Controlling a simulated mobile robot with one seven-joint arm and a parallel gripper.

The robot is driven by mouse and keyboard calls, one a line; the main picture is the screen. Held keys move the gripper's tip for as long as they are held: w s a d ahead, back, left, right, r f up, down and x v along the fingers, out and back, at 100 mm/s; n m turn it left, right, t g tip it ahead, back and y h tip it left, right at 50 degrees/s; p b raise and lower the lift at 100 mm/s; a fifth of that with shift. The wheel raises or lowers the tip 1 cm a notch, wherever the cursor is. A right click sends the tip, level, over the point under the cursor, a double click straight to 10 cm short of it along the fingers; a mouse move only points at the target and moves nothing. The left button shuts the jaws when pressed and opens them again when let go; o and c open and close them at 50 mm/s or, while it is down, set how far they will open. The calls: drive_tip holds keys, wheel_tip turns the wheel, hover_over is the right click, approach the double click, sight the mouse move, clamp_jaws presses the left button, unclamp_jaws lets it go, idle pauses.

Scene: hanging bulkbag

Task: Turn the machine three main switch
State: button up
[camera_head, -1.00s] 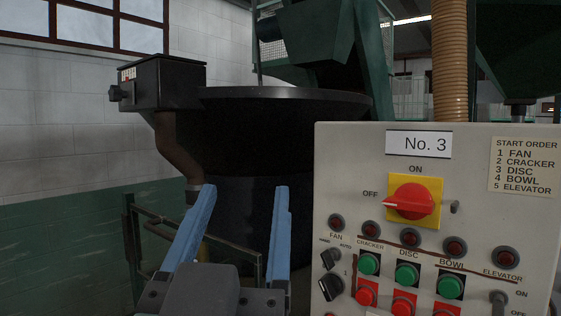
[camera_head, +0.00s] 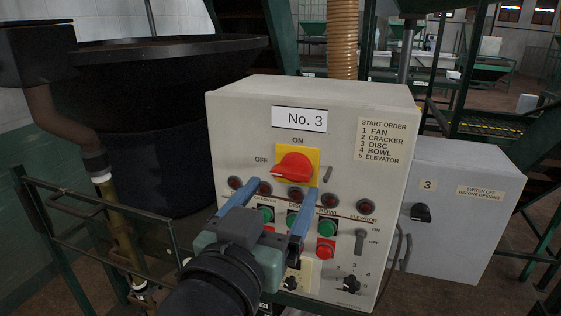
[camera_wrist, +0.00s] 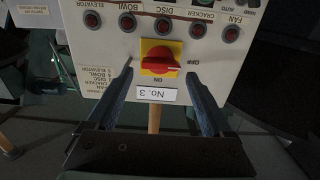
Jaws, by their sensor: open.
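The No. 3 panel (camera_head: 240,130) is a pale grey box facing me. Its main switch (camera_head: 294,165) is a red knob on a yellow plate under the No. 3 label, with ON above and OFF at left. The knob's tip points left, toward OFF. The switch also shows upside down in the wrist view (camera_wrist: 158,62), between the finger lines. My gripper (camera_head: 285,185) is open and empty, its blue fingers in front of the panel just below the switch in the head view. I see no contact with the knob.
Indicator lamps and green and red buttons sit below the switch, partly hidden by my gripper. A grey cabinet (camera_head: 455,225) with a black knob (camera_head: 420,212) adjoins at right. Green railings (camera_head: 90,197) stand at left.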

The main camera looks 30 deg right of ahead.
sight(290, 177)
drive_tip(key=shift+p+x, duration=0.8)
drive_tip(key=shift+x, duration=1.6)
drive_tip(key=shift+a, duration=0.1)
drive_tip(key=c, duration=1.1)
